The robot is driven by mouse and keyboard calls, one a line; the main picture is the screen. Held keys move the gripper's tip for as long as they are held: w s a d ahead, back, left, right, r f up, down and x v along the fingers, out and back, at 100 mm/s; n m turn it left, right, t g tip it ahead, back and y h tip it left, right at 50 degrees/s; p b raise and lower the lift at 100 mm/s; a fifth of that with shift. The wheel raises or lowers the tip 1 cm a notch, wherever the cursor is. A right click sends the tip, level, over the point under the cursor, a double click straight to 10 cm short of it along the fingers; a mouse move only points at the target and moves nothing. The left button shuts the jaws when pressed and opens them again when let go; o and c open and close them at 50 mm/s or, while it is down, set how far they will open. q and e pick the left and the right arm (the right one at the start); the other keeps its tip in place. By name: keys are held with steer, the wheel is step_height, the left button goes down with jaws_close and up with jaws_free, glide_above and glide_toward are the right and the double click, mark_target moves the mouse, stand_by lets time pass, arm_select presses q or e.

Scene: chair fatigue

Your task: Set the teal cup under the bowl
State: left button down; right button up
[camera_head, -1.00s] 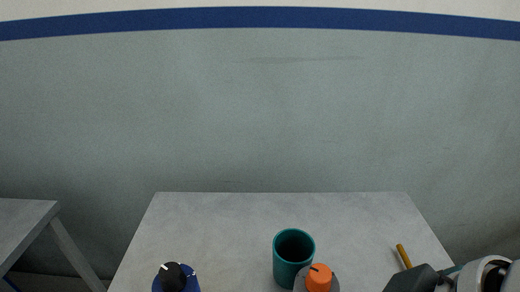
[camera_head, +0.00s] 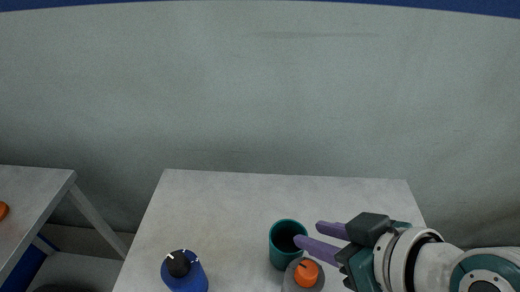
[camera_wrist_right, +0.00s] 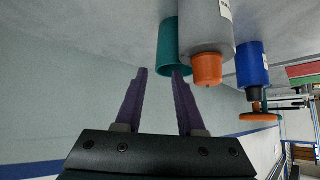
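The teal cup (camera_head: 279,253) stands upright and open-topped on the grey table, and it also shows in the right wrist view (camera_wrist_right: 167,48). My right gripper (camera_head: 307,233) is open and empty. Its purple fingers point at the cup from the right, with the tips close to the rim; I cannot tell whether they touch. In the right wrist view the gripper (camera_wrist_right: 159,72) has a clear gap between its fingertips, with the cup just beyond. I see no bowl in these frames. My left gripper is not in view.
A grey bottle with an orange cap (camera_head: 306,274) stands right beside the cup, in front of it. A blue bottle with a black cap (camera_head: 187,274) stands at the table's front left. The grey table (camera_head: 225,205) is bare behind them. Another table (camera_head: 30,195) is at the left.

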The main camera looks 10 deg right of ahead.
mark_target(302, 231)
steer(key=x, duration=0.3)
steer(key=shift+w+f+b, duration=0.1)
steer(key=shift+w+b, duration=0.05)
steer(key=shift+b, duration=0.15)
jaws_close()
stand_by(1.2)
